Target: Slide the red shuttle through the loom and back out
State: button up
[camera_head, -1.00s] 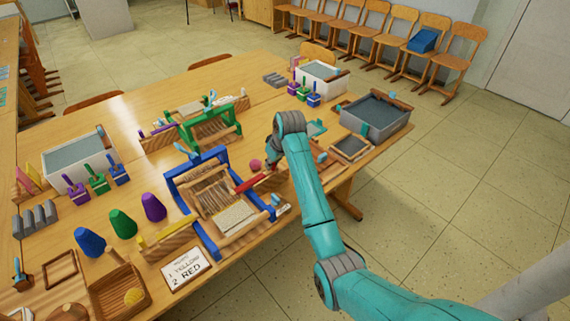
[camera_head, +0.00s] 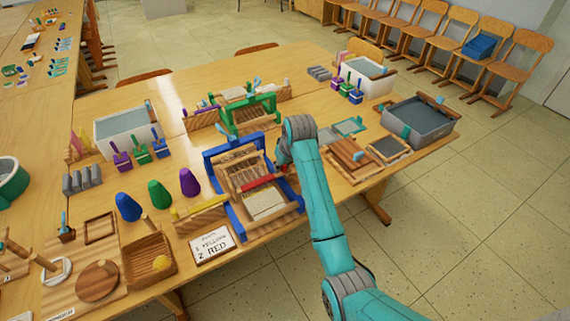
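The blue loom (camera_head: 230,208) stands on the table in the middle of the head view, with light threads and a pale woven patch at its front. The red shuttle (camera_head: 262,182) lies across the loom's threads, its left part inside the frame. Its right end reaches the loom's right side, by my gripper (camera_head: 282,172). My arm covers most of the gripper, so its fingers and its hold on the shuttle's right end are not clear. A card (camera_head: 212,245) in front of the loom lists yellow as 1 and red as 2.
A green loom (camera_head: 250,115) stands behind the blue one. A yellow shuttle (camera_head: 190,212) rests on a wooden holder at left, near blue, green and purple cones (camera_head: 160,194). Wooden frames (camera_head: 355,155) and a grey tub (camera_head: 420,118) stand right of my arm.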

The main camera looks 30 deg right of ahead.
jog(key=shift+o, duration=1)
jog(key=shift+a, duration=0.2)
jog(key=shift+d, duration=0.1)
jog(key=shift+r, duration=0.15)
jog(key=v, duration=1.1)
jog(key=shift+s+r, duration=0.15)
jog(key=shift+r, duration=0.15)
